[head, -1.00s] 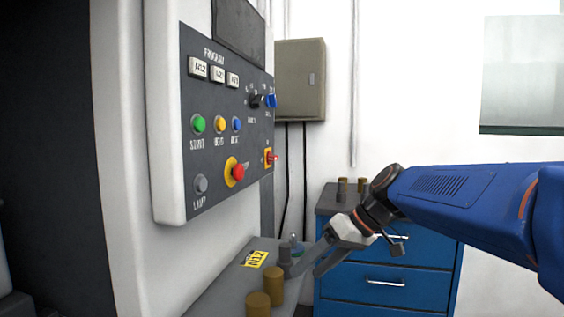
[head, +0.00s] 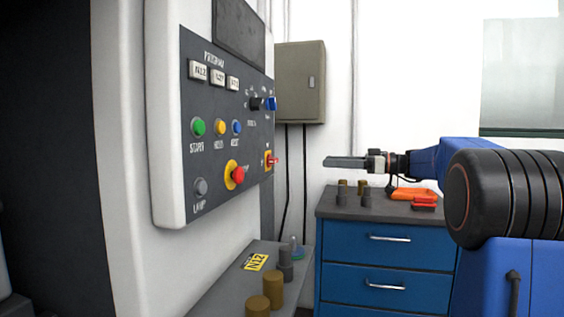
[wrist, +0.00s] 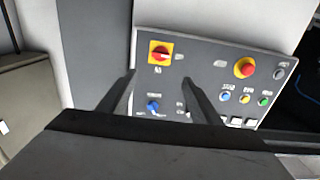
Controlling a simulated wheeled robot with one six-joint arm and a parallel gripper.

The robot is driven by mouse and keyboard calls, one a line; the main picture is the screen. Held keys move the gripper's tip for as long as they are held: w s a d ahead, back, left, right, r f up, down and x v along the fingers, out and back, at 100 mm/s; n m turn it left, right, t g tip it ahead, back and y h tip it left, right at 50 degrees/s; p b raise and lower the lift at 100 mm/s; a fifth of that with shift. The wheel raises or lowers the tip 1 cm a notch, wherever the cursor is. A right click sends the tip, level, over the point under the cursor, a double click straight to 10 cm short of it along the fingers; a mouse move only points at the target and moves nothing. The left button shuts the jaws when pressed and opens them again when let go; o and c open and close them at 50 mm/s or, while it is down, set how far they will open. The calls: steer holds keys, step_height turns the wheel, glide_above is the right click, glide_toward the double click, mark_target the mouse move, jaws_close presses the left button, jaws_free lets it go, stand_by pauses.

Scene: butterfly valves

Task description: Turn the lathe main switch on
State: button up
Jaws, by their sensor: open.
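The main switch looks to be the red rotary knob on a yellow square plate (head: 271,161), at the right edge of the dark control panel (head: 215,160). In the wrist view this knob (wrist: 159,54) sits above and between my fingertips, with a pale bar across its red face. My gripper (head: 326,161) is open and empty, to the right of the knob and level with it in the head view, apart from the panel. Its two fingers (wrist: 160,79) point at the panel in the wrist view. The fingers overlap in the head view, so their gap is hidden there.
A red mushroom button (head: 237,174) and a blue knob (head: 270,103) share the panel. A grey-green cabinet (head: 300,80) hangs behind. A blue drawer unit (head: 388,262) with orange items on top stands below my arm. Brown cylinders (head: 273,290) stand on the lower ledge.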

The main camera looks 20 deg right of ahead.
mark_target(277, 160)
steer(key=x, duration=1.7)
steer(key=shift+a, duration=0.1)
steer(key=shift+c, duration=0.2)
steer(key=c, duration=1)
